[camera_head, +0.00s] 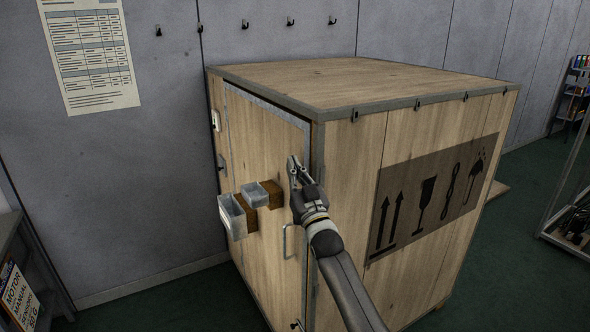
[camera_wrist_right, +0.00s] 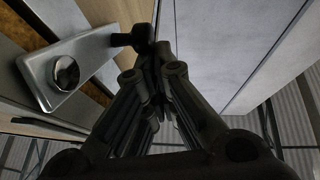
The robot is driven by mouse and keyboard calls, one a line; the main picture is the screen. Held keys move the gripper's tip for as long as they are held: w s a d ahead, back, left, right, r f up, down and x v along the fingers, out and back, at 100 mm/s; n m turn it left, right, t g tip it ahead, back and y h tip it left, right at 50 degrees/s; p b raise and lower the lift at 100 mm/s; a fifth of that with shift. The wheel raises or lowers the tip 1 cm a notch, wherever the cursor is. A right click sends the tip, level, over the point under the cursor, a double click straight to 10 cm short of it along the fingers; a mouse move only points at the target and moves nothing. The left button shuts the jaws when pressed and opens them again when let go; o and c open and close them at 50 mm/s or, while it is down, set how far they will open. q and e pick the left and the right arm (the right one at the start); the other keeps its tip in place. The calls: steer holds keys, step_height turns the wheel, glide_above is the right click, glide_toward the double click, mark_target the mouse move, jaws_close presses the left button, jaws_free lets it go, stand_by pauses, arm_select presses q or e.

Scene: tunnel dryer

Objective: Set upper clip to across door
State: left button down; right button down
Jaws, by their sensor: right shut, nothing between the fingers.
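The wooden crate (camera_head: 345,200) has a door (camera_head: 262,135) on its left-facing side. What looks like the upper clip, a grey metal plate with a round pivot, shows in the right wrist view (camera_wrist_right: 62,75). In the head view it is mostly hidden by my right gripper (camera_head: 297,172), beside the door's right edge. Which way the clip lies relative to the door edge I cannot tell for sure. My right gripper is shut and empty, with its fingertips close to the clip; whether they touch it is unclear. My left gripper is not in view.
Two small metal bins (camera_head: 232,215) on wooden blocks stick out from the door, left of my gripper. A door handle (camera_head: 287,242) is below it. A small fitting (camera_head: 297,325) sits low on the door edge. A grey wall with hooks (camera_head: 245,24) stands behind.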

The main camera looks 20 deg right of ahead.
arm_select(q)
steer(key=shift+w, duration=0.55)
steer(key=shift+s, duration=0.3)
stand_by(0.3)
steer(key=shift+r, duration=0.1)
